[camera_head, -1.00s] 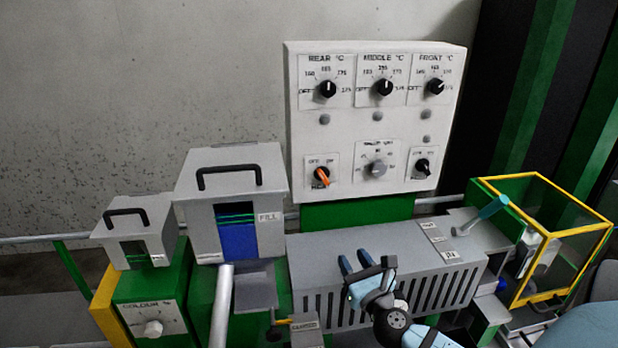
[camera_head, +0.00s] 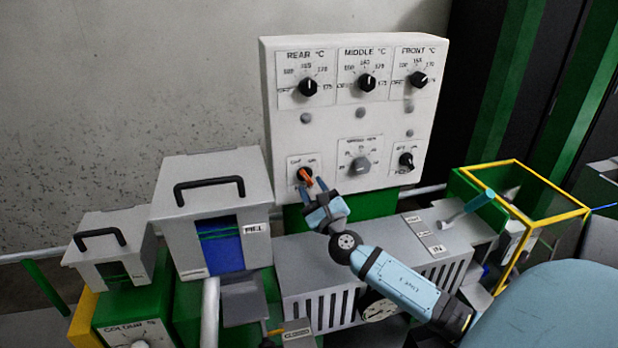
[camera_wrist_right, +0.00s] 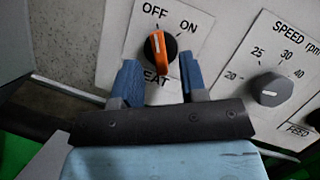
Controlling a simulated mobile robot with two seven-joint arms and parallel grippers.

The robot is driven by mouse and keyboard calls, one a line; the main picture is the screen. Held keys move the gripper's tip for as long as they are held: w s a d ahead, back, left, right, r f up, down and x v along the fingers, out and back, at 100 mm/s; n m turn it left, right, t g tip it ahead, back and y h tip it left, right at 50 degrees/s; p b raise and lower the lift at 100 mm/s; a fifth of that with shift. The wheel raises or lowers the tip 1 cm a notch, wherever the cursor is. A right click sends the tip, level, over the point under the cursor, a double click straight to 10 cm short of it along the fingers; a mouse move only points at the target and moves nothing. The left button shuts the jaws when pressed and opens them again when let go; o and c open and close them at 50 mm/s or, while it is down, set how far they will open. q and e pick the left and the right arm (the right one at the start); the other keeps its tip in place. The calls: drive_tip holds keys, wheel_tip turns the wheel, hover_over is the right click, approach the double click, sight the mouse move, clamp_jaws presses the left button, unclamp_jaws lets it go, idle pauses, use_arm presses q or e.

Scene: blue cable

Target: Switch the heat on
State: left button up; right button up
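The heat switch (camera_head: 305,177) is a black round knob with an orange pointer, at the lower left of the white control panel (camera_head: 430,150). In the right wrist view the knob (camera_wrist_right: 160,48) sits under the words OFF and ON, and the pointer's upper end points towards OFF. My right gripper (camera_head: 313,188) is open with its blue fingers reaching up to the knob. In the right wrist view its fingertips (camera_wrist_right: 160,62) are spread left and right of the knob's lower part; contact cannot be told. The fingers partly cover the word HEAT. My left gripper is not in view.
The grey speed knob (camera_wrist_right: 270,90) is just right of the heat switch. Three temperature knobs, rear (camera_head: 307,87), middle (camera_head: 367,83) and front (camera_head: 419,79), are above. A grey hopper (camera_head: 212,180) stands left of the panel, and a slotted grey cover (camera_head: 300,265) lies below.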

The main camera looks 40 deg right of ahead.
sight(306, 177)
drive_tip(key=shift+x, duration=1.25)
clamp_jaws()
